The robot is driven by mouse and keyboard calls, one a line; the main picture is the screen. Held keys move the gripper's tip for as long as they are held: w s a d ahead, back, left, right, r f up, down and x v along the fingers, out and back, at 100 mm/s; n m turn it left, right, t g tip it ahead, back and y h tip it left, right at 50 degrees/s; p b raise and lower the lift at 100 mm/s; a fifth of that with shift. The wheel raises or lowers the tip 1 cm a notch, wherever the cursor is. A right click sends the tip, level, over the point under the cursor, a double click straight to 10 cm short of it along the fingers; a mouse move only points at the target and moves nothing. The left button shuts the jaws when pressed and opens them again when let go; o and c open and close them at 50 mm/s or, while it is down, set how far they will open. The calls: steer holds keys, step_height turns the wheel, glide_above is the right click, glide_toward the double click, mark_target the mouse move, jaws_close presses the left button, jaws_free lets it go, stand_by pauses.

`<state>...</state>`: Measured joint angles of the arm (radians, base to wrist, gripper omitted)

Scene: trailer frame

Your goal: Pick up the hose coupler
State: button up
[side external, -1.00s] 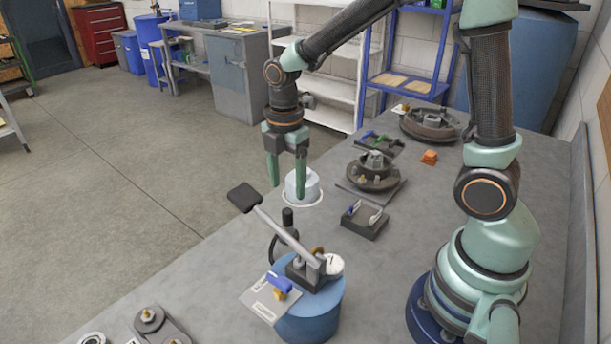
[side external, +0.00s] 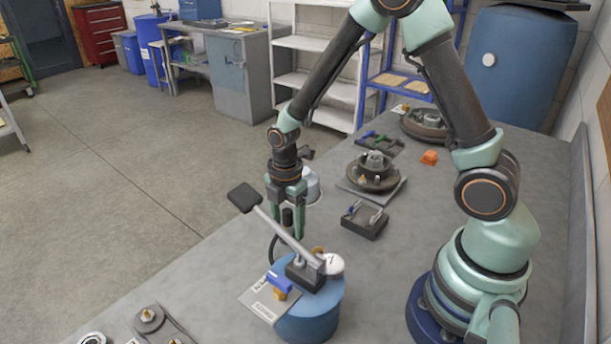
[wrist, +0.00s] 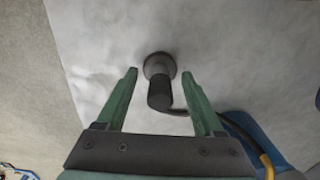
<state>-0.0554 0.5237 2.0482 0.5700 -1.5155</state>
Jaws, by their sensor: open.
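The hose coupler, a dark upright cylinder, stands on the grey bench. In the side view (side external: 287,218) it appears between my fingers, and in the wrist view (wrist: 159,92) it lies between and partly beyond the two fingertips. A dark hose (side external: 272,248) runs from it to the blue hand pump (side external: 310,318). My gripper (side external: 286,222) has green fingers and is open, with a gap on both sides of the coupler in the wrist view (wrist: 159,90). I see no contact; exact depth is hard to tell.
The pump's long lever (side external: 275,225) with a black grip rises close to my fingers. A white cylinder (side external: 312,186) stands behind my gripper. A dark tray (side external: 364,220) and a round hub part (side external: 373,172) lie to the right.

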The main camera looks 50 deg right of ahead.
mark_target(287, 210)
steer(key=shift+f, duration=0.1)
jaws_close()
stand_by(0.3)
step_height(287, 210, up, 23)
stand_by(1.0)
